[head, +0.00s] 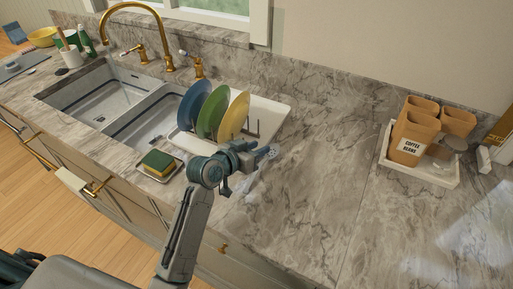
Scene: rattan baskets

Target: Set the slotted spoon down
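Whether the spoon touches the counter is hard to tell. My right gripper is not in view.
A white dish rack (270,112) holds blue, green and yellow plates beside the double sink (100,92). A sponge (158,163) lies on a small dish in front. A white tray (425,170) with brown canisters stands at right. The marble counter (325,165) between is clear.

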